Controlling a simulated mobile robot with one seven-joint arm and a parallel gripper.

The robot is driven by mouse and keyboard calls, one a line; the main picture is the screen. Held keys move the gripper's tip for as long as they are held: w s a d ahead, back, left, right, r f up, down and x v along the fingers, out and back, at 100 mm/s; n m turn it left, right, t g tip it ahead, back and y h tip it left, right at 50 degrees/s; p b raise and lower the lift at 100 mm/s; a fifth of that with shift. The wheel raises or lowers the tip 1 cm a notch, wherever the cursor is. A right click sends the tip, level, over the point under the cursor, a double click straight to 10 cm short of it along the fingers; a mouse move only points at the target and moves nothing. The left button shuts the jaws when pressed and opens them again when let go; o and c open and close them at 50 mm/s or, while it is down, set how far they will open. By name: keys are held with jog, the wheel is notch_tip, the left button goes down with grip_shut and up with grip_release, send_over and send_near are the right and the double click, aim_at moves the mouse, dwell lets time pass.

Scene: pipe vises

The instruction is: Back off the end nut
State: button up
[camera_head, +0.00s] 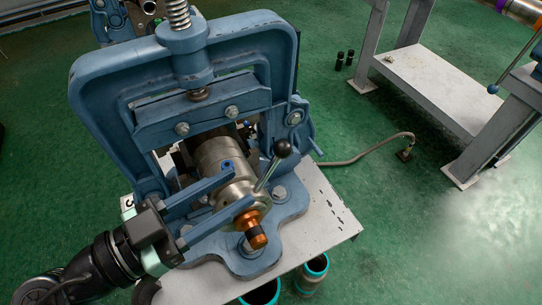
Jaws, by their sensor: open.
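A blue pipe vise (88,95) stands on a pale bench top (335,215) and clamps a steel cylindrical fitting (222,152). At the fitting's near end is an orange-copper, stepped end piece (248,219) with a dark band, probably the end nut. My gripper (240,184) comes in from the lower left with its two long blue fingers spread apart. The fingers lie on either side of the fitting's front part, behind the copper piece. I cannot tell whether they touch it. The fingers partly cover the fitting's side.
A lever with a black knob (282,148) rises from the fitting just right of my fingertips. Teal-rimmed pipes (313,272) stand below the bench edge. A grey cable (365,153) runs over the green floor. A second grey stand (440,85) is at the right.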

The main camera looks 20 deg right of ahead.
aim_at(267, 169)
jog(key=x, duration=0.8)
jog(key=shift+p, duration=0.3)
jog(key=shift+a, duration=0.1)
jog(key=shift+c, duration=0.3)
grip_shut()
dwell(0.6)
